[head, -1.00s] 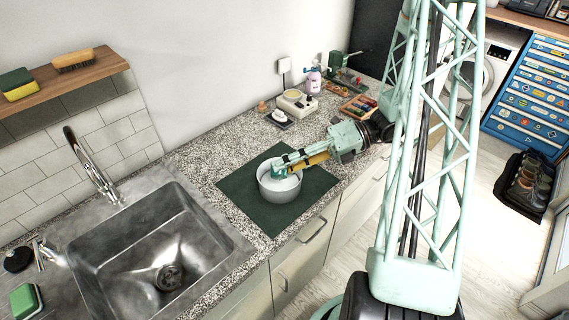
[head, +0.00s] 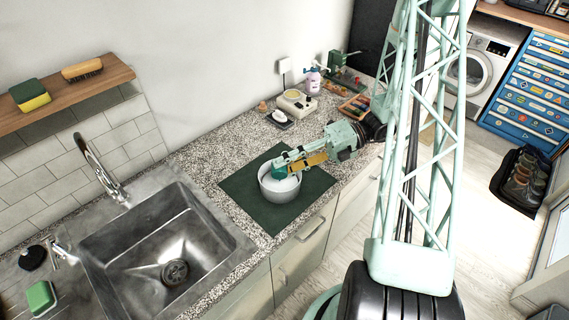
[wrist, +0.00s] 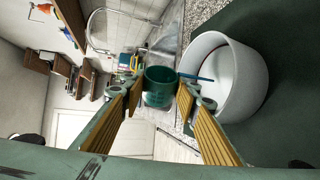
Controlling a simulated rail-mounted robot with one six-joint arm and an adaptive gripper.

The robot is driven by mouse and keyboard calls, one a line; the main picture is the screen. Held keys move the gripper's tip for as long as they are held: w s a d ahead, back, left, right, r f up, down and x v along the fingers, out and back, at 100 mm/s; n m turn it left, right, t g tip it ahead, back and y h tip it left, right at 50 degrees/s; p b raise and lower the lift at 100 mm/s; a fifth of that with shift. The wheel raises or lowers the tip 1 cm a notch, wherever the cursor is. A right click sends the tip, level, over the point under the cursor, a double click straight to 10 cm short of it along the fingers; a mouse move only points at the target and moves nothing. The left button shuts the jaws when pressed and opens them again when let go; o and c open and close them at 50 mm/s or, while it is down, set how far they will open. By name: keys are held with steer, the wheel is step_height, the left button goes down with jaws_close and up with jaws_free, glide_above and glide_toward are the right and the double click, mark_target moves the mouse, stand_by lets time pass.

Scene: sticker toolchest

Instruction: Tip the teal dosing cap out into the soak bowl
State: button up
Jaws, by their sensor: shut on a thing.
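The teal dosing cap (wrist: 160,88) is held between the fingertips of my gripper (wrist: 158,97) in the wrist view. In the head view my gripper (head: 284,166) reaches in from the right, and the cap (head: 278,170) shows as a small teal patch over the bowl's mouth. The soak bowl (head: 281,196) is grey-white and stands on a dark green mat. The bowl (wrist: 250,92) also fills the right of the wrist view. A thin blue streak (wrist: 196,77) runs from near the cap's rim towards the bowl's inside; it looks like liquid. The cap's contents are hidden.
The dark green mat (head: 240,187) lies on the speckled counter. A steel sink (head: 110,240) with a tap is on the left. A scale-like device (head: 297,103), a spray bottle (head: 313,80) and a tray of coloured items (head: 357,106) stand further back.

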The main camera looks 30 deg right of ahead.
steer(key=shift+w+d+r+m+p, duration=0.1)
steer(key=shift+w+r+m+p, duration=0.15)
steer(key=shift+m+p, duration=0.6)
steer(key=shift+w+d+r+m+g+y+p, duration=0.15)
steer(key=shift+m+g+y+p, duration=0.4)
steer(key=shift+p, duration=0.85)
steer(key=shift+w+d+m+y+p, duration=0.1)
steer(key=shift+w+m+y+p, duration=0.1)
steer(key=shift+m+y+p, duration=0.25)
steer(key=shift+w+d+m+y+p, duration=0.1)
steer(key=shift+w+m+p, duration=0.1)
steer(key=shift+m, duration=0.45)
